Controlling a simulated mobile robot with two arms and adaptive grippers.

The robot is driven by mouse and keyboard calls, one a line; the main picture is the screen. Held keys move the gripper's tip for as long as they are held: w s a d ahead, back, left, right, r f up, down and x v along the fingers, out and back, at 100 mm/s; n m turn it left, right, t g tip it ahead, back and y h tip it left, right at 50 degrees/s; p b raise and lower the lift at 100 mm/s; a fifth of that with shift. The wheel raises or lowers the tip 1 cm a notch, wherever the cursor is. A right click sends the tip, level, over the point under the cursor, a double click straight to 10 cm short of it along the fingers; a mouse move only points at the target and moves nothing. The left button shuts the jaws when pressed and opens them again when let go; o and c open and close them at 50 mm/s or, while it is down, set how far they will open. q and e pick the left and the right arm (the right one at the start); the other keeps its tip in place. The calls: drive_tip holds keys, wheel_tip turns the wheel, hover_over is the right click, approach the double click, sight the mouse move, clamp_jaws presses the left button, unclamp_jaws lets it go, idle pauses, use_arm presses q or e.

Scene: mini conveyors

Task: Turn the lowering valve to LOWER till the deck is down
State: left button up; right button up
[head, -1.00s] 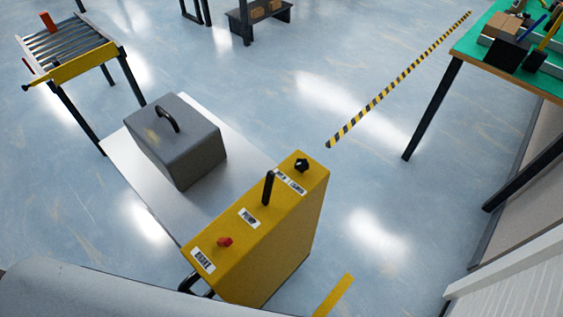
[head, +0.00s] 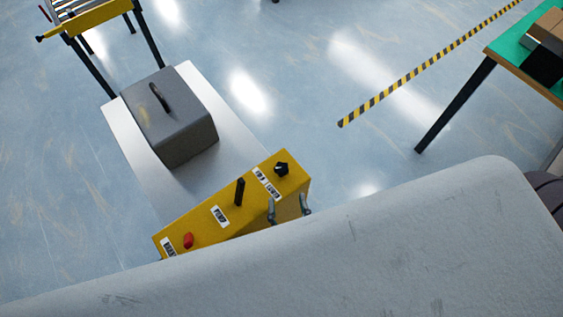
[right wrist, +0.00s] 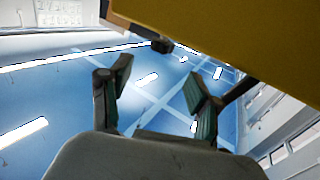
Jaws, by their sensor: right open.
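The yellow control box (head: 213,225) stands at the near end of the deck (head: 128,150), a flat silver platform. The lowering valve is a black knob (head: 281,169) on the box's top, beside a label that seems to read HOLD and LOWER. My right gripper (head: 288,207) is open and empty, its two fingers beside the box's near side, below the knob in the picture. In the right wrist view, the open fingers (right wrist: 158,97) show with the yellow box (right wrist: 240,35) at upper right. A small dark part there may be the knob. My left gripper is out of view.
A grey weight with a handle (head: 172,120) rests on the deck. A black lever (head: 239,191) and a red knob (head: 188,240) also stand on the box. A roller conveyor (head: 90,18) is at upper left, a green-topped table (head: 507,50) at right. Open floor lies between.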

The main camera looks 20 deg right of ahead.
sight(283, 174)
drive_tip(key=w, duration=0.3)
drive_tip(key=w+d+p, duration=0.1)
drive_tip(key=w, duration=0.5)
drive_tip(key=shift+w+d+p, duration=0.2)
drive_tip(key=shift+d+p, duration=0.1)
drive_tip(key=shift+w+d, duration=0.1)
drive_tip(key=shift+w, duration=0.3)
